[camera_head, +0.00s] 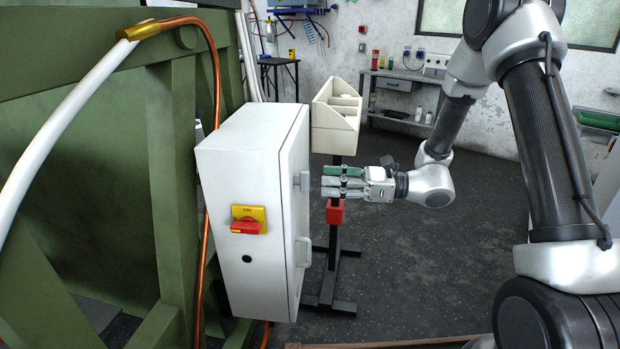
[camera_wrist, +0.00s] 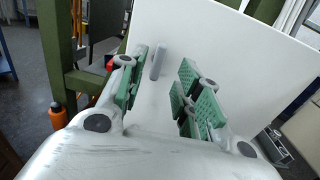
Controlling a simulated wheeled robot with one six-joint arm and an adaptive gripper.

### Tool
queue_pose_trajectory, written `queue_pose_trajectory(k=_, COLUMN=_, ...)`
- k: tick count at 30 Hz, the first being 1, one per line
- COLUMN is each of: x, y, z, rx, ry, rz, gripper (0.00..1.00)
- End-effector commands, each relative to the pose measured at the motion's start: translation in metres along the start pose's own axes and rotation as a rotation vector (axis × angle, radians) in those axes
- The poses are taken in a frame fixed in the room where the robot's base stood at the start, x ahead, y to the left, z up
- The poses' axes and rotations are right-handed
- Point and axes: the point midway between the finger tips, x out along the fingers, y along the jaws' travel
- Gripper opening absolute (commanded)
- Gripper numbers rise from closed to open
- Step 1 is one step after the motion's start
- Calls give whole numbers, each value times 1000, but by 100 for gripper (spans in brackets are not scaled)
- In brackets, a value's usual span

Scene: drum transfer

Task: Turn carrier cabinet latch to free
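The white cabinet (camera_head: 240,165) stands left of centre in the head view. A grey latch (camera_head: 301,181) sticks out from its right-hand door face, and it also shows in the wrist view (camera_wrist: 157,62) as an upright bar on the white door (camera_wrist: 220,45). My gripper (camera_head: 326,182) points at the latch from the right, with a small gap between them. Its green-padded fingers are spread apart. In the wrist view the latch lies ahead of the gripper (camera_wrist: 163,88), nearer the left finger, and appears untouched.
A red switch on a yellow plate (camera_head: 248,219) sits on the cabinet's front. A pale handle (camera_head: 303,252) is lower on the door. A beige bin (camera_head: 335,115) on a dark stand is behind my gripper. Green framework (camera_head: 100,190) fills the left.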

Motion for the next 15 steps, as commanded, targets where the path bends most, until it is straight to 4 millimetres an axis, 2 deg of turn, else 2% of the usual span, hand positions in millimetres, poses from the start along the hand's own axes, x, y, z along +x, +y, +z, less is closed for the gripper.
queue_pose_trajectory(k=3, x=22, y=1, z=0, rx=-2, ry=1, rz=5, gripper=34)
queue_pose_trajectory(k=9, x=52, y=1, z=-1, rx=-2, ry=3, rz=4, gripper=34)
queue_pose_trajectory(k=15, x=64, y=1, z=-1, rx=-2, ry=3, rz=3, gripper=34)
